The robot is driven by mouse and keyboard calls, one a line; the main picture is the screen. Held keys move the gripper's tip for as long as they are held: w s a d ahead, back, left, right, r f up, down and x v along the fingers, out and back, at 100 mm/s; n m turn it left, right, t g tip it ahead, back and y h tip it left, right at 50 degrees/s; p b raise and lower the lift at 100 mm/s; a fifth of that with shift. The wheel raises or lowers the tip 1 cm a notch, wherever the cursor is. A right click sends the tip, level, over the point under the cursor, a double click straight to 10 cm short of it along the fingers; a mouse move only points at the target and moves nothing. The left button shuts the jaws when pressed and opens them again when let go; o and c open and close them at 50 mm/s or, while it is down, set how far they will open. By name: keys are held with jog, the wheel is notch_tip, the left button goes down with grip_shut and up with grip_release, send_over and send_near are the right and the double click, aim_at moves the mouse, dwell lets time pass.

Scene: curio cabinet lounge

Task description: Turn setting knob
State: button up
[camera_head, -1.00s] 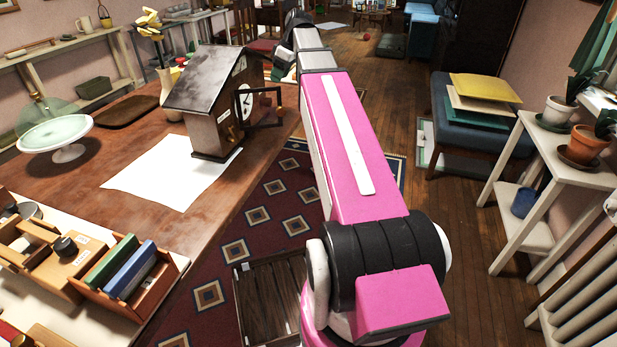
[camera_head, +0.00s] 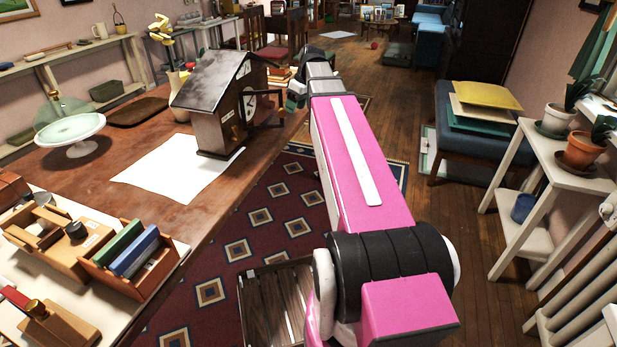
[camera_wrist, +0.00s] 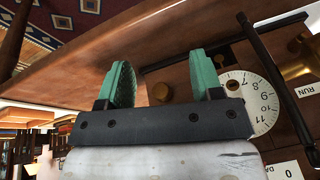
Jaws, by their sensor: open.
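The house-shaped clock (camera_head: 202,128) stands on white paper on the wooden table. Its white dial (camera_head: 250,104) faces right, with a dark open frame (camera_head: 277,124) sticking out in front. In the wrist view the numbered dial (camera_wrist: 248,100) is tilted, at right. A brass knob (camera_wrist: 292,65) lies near a RUN label. A smaller round coppery knob (camera_wrist: 161,92) shows between my fingers; which one is the setting knob I cannot tell. My gripper (camera_wrist: 164,75) has green fingers, open and empty, facing the clock. In the head view my arm largely hides it.
A wooden organiser (camera_head: 130,263) with coloured blocks sits on the near left table. A cake stand (camera_head: 70,133) stands at the far left. A white plant shelf (camera_head: 545,175) and a blue stool (camera_head: 480,137) stand at right. Open floor lies beyond my arm.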

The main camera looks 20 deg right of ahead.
jog(key=s+f+m+h, duration=0.1)
jog(key=s+f+m, duration=0.1)
jog(key=s+f, duration=0.2)
jog(key=s+f+m+h, duration=0.1)
jog(key=s+f, duration=0.3)
jog(key=f, duration=0.7)
jog(key=s+d+f+m+g, duration=0.1)
jog(key=s+f+m, duration=0.2)
jog(key=f, duration=0.5)
jog(key=shift+s+f+m+h, duration=0.15)
jog(key=shift+s+m+h, duration=0.25)
jog(key=shift+m, duration=0.2)
